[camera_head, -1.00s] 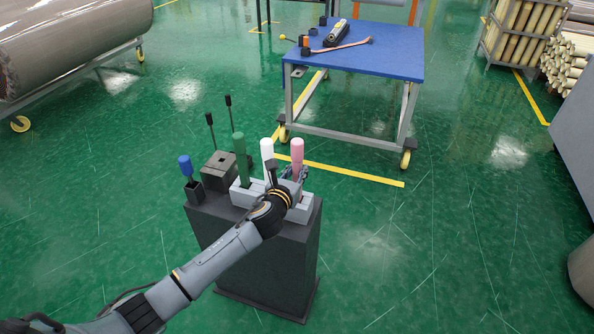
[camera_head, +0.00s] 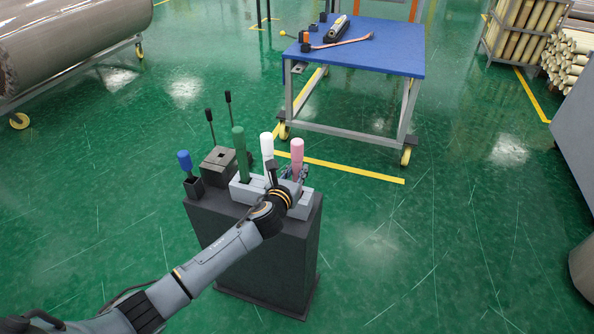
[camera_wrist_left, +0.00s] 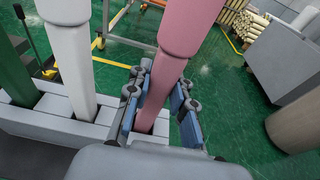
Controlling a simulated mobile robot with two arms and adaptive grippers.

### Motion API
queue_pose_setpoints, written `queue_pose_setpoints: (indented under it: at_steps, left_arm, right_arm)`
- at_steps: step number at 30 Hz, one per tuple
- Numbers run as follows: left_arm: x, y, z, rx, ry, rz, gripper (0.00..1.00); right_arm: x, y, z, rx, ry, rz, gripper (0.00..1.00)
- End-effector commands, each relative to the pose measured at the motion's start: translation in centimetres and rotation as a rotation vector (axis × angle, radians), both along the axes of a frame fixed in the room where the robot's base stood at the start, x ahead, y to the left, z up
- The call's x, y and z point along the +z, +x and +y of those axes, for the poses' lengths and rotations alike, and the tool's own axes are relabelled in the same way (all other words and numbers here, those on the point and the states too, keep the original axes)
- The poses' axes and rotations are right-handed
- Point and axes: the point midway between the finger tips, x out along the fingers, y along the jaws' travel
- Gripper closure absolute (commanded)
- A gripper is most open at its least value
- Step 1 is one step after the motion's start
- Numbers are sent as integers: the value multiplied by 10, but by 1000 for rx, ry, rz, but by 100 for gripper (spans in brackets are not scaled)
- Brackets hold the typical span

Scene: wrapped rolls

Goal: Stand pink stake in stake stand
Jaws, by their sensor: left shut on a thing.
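The pink stake (camera_head: 297,150) is upright at the right end of the grey stake stand (camera_head: 239,192). My left gripper (camera_head: 294,173) is shut on it below the thick handle. In the left wrist view the pink stake (camera_wrist_left: 182,40) runs down between the blue-grey fingers (camera_wrist_left: 158,103), its lower part over or in the stand's (camera_wrist_left: 40,122) right slot. How deep it sits is hidden by the gripper. A white stake (camera_head: 267,147) and a green stake (camera_head: 239,150) stand in the slots to its left. My right gripper is out of view.
The stand rests on a dark pedestal (camera_head: 262,250). A blue-handled tool in a black holder (camera_head: 193,187) and a dark block (camera_head: 218,166) sit to its left, with thin black rods behind. A blue-topped cart (camera_head: 370,60) stands beyond.

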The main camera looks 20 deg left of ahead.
Motion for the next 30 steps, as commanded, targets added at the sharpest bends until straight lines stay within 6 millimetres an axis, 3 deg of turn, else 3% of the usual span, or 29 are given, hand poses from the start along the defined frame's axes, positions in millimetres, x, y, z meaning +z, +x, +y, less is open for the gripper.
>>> queue_pose_setpoints:
  at_steps: [1, 2, 6, 19, 30]
  left_arm:
    - [-1, 0, 0, 0, 0, -2, 100]
    - [-1, 0, 0, 0, 0, -2, 76]
    - [-1, 0, 0, 0, 0, -1, 51]
    - [-1, -8, 1, 1, 1, 1, 51]
    - [9, -58, 2, -1, 1, 1, 51]
  right_arm:
    - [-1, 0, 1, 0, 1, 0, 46]
    - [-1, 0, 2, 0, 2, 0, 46]
    - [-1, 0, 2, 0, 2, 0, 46]
    - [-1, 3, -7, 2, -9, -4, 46]
    - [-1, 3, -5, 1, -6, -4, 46]
